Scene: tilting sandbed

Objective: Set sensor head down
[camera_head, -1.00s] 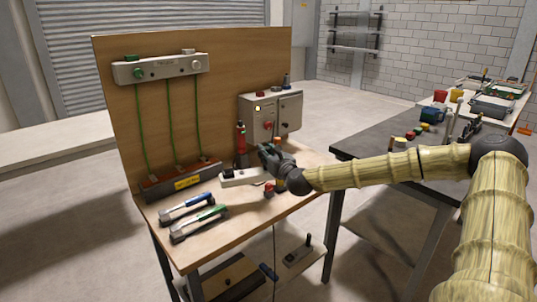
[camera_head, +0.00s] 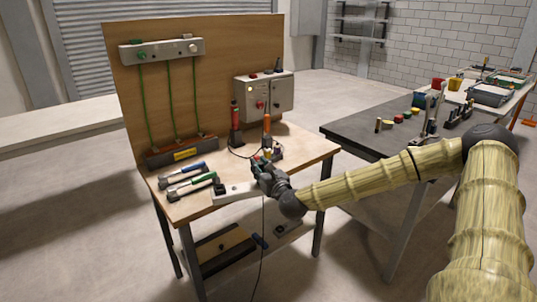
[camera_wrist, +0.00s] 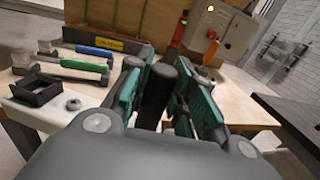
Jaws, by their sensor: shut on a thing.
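My gripper (camera_head: 262,168) is at the front part of the wooden workbench (camera_head: 318,152). In the wrist view its teal-padded fingers (camera_wrist: 158,88) are closed around a dark cylinder (camera_wrist: 155,94), which I take to be the sensor head. The cylinder stands roughly upright between the pads; its lower end is hidden by the gripper body. A thin black cable (camera_head: 263,225) runs down past the bench front below the gripper. A white bar (camera_head: 238,193) lies left of the gripper; it carries a black square holder (camera_wrist: 40,88) and a small grey round part (camera_wrist: 73,104).
Two hammers (camera_head: 188,182) lie on the left of the bench. A red tool (camera_head: 236,125) and an orange-handled tool (camera_head: 267,126) stand behind the gripper, before a grey control box (camera_head: 264,95). A dark table (camera_head: 365,135) stands at right. The bench's right end is clear.

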